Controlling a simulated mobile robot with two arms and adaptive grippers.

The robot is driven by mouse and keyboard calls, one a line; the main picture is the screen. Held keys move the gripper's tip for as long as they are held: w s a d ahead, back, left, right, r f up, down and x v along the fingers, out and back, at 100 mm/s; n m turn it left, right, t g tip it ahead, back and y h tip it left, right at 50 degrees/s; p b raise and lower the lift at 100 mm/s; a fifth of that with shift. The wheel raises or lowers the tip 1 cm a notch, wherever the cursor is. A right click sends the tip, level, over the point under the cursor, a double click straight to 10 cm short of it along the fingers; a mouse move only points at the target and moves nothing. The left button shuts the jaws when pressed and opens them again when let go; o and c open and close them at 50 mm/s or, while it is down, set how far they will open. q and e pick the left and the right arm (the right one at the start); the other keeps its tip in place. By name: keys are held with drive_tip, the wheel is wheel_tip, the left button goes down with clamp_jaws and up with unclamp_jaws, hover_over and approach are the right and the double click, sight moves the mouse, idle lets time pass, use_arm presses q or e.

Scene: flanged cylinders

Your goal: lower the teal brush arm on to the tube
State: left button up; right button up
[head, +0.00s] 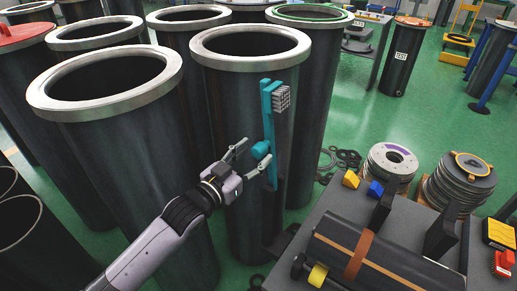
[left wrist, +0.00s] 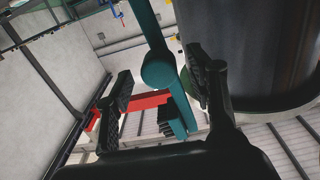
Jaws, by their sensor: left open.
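The teal brush arm (head: 268,110) stands upright beside a large dark flanged cylinder, with a grey bristle block (head: 282,98) near its top and a round teal knob (head: 260,149) lower down. My left gripper (head: 251,156) is open at the knob, one finger to each side. In the left wrist view, the knob (left wrist: 158,69) shows between the open fingers of the gripper (left wrist: 158,82); I cannot tell whether they touch it. A dark tube (head: 385,266) with an orange stripe lies on the grey bench, an orange-brown strap across it. My right gripper is out of view.
Several upright cylinders with pale flanges (head: 105,85) crowd the left and back. The grey bench (head: 340,205) carries yellow and blue blocks and dark upright plates. Flange stacks (head: 390,165) stand behind it. Green floor (head: 350,120) is open at the back right.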

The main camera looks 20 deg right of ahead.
sight(271, 149)
use_arm(q)
drive_tip(key=shift+x, duration=1.35)
clamp_jaws()
